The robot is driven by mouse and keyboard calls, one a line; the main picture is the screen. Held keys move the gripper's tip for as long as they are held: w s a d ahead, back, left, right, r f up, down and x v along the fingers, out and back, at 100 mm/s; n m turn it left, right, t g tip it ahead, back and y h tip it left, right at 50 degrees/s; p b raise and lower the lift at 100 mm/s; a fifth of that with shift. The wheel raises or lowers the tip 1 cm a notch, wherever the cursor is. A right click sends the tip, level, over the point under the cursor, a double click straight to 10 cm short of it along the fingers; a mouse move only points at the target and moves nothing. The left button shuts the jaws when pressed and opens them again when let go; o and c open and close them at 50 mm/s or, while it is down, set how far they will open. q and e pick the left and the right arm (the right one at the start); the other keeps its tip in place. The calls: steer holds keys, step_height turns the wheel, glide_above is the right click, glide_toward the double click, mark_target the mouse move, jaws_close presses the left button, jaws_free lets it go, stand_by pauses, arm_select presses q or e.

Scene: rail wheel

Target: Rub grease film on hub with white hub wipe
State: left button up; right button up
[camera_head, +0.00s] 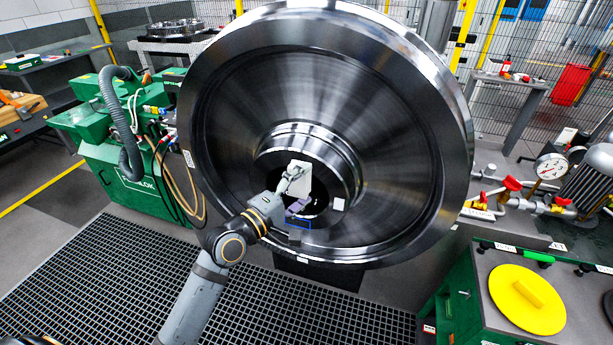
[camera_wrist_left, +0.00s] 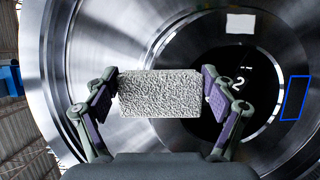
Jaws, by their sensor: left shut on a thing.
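The big steel rail wheel (camera_head: 400,110) stands upright with its face toward me. Its hub (camera_head: 340,160) is a raised shiny ring around a dark bore, also seen in the left wrist view (camera_wrist_left: 286,55). My left gripper (camera_head: 292,186) is shut on the white hub wipe (camera_head: 303,174), a rough pale block held between both finger pads in the left wrist view (camera_wrist_left: 160,93). The wipe is in front of the hub; I cannot tell whether it touches. A blue rectangular outline (camera_head: 299,222) lies low on the hub. I cannot make out a grease film. My right gripper is not in view.
A green machine with hoses (camera_head: 125,175) stands left of the wheel. A green cabinet with a yellow disc (camera_head: 525,298) is at lower right, below a pressure gauge (camera_head: 551,166). Dark floor grating (camera_head: 110,280) lies in front. A white square label (camera_head: 338,204) is on the hub.

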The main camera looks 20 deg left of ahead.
arm_select(q)
steer(key=shift+s, duration=0.15)
steer(key=shift+s+p, duration=0.5)
steer(key=shift+s, duration=1)
